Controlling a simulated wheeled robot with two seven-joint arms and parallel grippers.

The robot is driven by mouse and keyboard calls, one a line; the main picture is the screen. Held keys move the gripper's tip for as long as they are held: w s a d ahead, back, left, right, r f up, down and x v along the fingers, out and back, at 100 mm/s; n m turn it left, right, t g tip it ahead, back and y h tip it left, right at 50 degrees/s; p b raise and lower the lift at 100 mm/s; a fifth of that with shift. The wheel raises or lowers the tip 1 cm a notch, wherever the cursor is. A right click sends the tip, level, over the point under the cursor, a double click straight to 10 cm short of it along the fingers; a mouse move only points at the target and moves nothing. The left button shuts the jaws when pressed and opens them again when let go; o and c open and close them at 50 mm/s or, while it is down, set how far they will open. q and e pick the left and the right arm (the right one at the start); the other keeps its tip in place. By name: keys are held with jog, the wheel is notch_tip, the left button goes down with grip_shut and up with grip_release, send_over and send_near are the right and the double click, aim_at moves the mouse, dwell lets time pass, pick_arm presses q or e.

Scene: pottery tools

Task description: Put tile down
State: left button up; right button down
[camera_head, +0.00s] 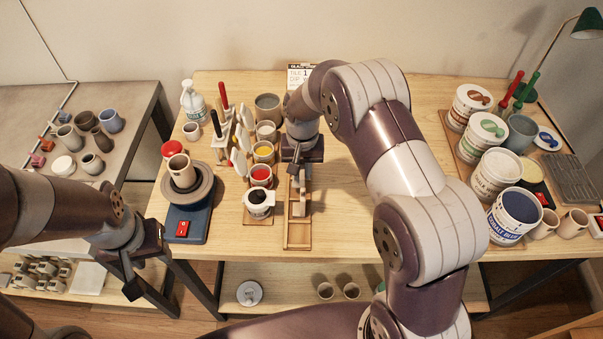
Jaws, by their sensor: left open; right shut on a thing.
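My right gripper (296,172) reaches in over the middle of the table, pointing down at a narrow wooden rack (298,238). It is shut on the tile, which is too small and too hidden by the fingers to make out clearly. I cannot tell whether the tile touches the rack. My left gripper (132,275) is open and empty, off the front left of the table.
Close left of the rack stand glaze cups, including a red one (261,175) and a dark one (258,203). A potter's wheel (187,222) carries a cup further left. Labelled glaze buckets (515,215) crowd the right side. Bare tabletop (340,215) lies right of the rack.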

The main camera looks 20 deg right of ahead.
aim_at(303, 178)
notch_tip(303, 178, down, 3)
jog(key=shift+d+r+p, duration=0.1)
jog(key=shift+d+p, duration=0.05)
jog(key=shift+p, duration=0.2)
jog(key=shift+f, duration=0.25)
jog(key=shift+f, duration=0.1)
jog(key=c, duration=1.1)
grip_release()
jog(key=r+b, duration=0.1)
jog(key=r, duration=0.7)
jog(key=r+b, duration=0.1)
jog(key=r, duration=0.3)
jog(key=shift+s+r+b, duration=0.15)
jog(key=shift+s+b, duration=0.15)
jog(key=shift+b, duration=0.05)
jog(key=s+d+n, duration=0.1)
jog(key=s, duration=0.5)
jog(key=s+d+n+t, duration=0.1)
jog(key=s, duration=0.5)
jog(key=s+d+n, duration=0.1)
jog(key=s, duration=0.5)
jog(key=shift+s+d+f, duration=0.1)
jog(key=shift+d+f, duration=0.05)
jog(key=shift+f, duration=0.05)
